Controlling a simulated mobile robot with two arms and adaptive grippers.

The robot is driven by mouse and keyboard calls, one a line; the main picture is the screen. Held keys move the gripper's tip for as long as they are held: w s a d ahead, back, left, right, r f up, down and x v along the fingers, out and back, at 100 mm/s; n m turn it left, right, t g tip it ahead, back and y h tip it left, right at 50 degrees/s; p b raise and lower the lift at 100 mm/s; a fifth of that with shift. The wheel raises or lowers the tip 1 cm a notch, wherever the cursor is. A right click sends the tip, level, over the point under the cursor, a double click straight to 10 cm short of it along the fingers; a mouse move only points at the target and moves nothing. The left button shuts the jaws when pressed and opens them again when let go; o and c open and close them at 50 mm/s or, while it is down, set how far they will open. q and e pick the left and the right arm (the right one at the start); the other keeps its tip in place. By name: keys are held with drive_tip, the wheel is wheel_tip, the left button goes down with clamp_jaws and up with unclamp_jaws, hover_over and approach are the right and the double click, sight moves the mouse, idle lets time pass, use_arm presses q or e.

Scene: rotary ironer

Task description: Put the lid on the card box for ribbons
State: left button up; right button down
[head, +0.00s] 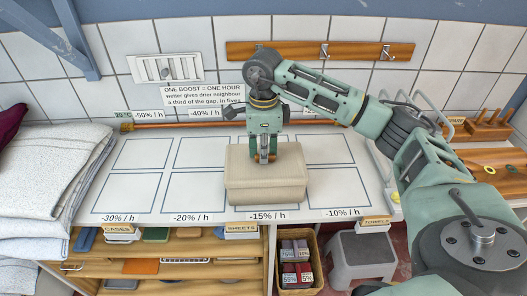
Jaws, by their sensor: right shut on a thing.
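A beige card box (266,194) stands on the white worktop, in the marked cell above the -15% / h label. Its lid (240,165) is the same beige and shows as the flat upper face, on or just over the box; I cannot tell whether a gap lies between them. My right gripper (265,157) points straight down at the middle of the lid, its fingers shut on the lid. What the fingertips grip is partly hidden by the gripper itself. My left gripper is not in view.
Folded light cloths (45,180) are piled at the left. A copper-coloured pipe (180,124) runs along the back of the worktop. A wooden peg rail (330,51) hangs on the tiled wall. A grey step stool (362,255) and a basket (300,262) stand below. The cells left of the box are bare.

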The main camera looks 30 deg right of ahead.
drive_tip(key=shift+f, duration=0.25)
drive_tip(key=c, duration=1.2)
unclamp_jaws()
drive_tip(key=shift+r+p, duration=2.05)
drive_tip(key=shift+r, duration=1.5)
drive_tip(key=shift+c, duration=0.4)
clamp_jaws()
